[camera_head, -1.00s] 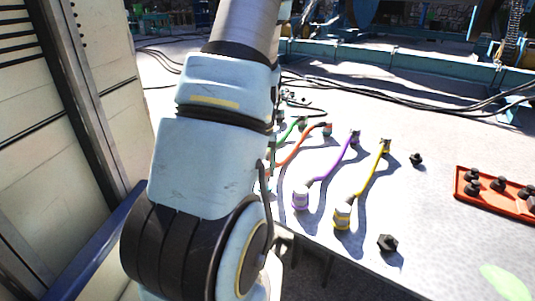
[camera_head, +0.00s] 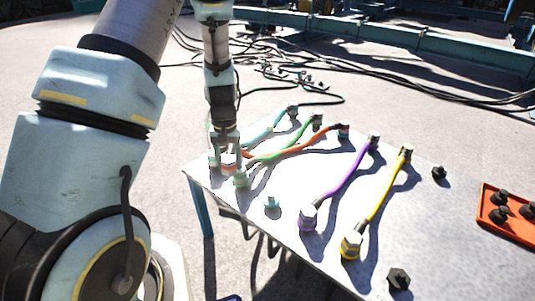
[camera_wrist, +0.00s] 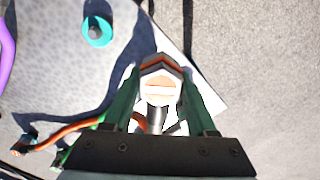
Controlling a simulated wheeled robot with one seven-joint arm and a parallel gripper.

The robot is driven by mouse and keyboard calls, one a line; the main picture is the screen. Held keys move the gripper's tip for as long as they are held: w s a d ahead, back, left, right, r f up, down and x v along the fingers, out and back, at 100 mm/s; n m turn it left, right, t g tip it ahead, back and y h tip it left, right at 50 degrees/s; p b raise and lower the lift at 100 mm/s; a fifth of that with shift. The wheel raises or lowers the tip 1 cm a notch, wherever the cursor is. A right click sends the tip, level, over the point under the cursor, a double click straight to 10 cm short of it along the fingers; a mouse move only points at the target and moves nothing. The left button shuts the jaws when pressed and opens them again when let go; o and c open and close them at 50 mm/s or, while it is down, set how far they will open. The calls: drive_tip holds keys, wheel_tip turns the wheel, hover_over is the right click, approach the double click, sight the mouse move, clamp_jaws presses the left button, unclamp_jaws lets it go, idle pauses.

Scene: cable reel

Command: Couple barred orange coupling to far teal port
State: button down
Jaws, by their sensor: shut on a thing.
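My gripper (camera_head: 225,160) is over the left end of the table. In the wrist view, its dark green fingers are shut on the orange coupling (camera_wrist: 160,85), a whitish hexagonal end with orange bars. Its orange hose (camera_head: 300,139) runs back to a fitting at the table's far side. In the head view the gripper mostly hides the coupling, and whether it touches the table is unclear. A teal port (camera_head: 272,203) stands on the front part of the table, right of the gripper. The wrist view shows a teal ring with a grey centre (camera_wrist: 97,30), apart from the coupling.
Green (camera_head: 285,150), teal (camera_head: 262,135), purple (camera_head: 345,180) and yellow (camera_head: 380,200) hoses lie nearby. Black fittings (camera_head: 399,278) (camera_head: 439,172) stand at the right, with a red tray (camera_head: 508,225) beyond. The table's left corner is close to the gripper.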

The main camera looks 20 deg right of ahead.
drive_tip(key=m+p, duration=0.2)
drive_tip(key=p, duration=0.1)
hover_over(271, 194)
wheel_tip(271, 194, down, 7)
drive_tip(key=b, duration=0.6)
drive_tip(key=shift+f+b, duration=0.2)
drive_tip(key=shift+b, duration=0.2)
drive_tip(key=shift+f+b, duration=0.3)
drive_tip(key=shift+f, duration=0.4)
drive_tip(key=shift+f, duration=0.5)
drive_tip(key=shift+c, duration=0.6)
unclamp_jaws()
wheel_tip(271, 194, up, 11)
drive_tip(key=p, duration=0.1)
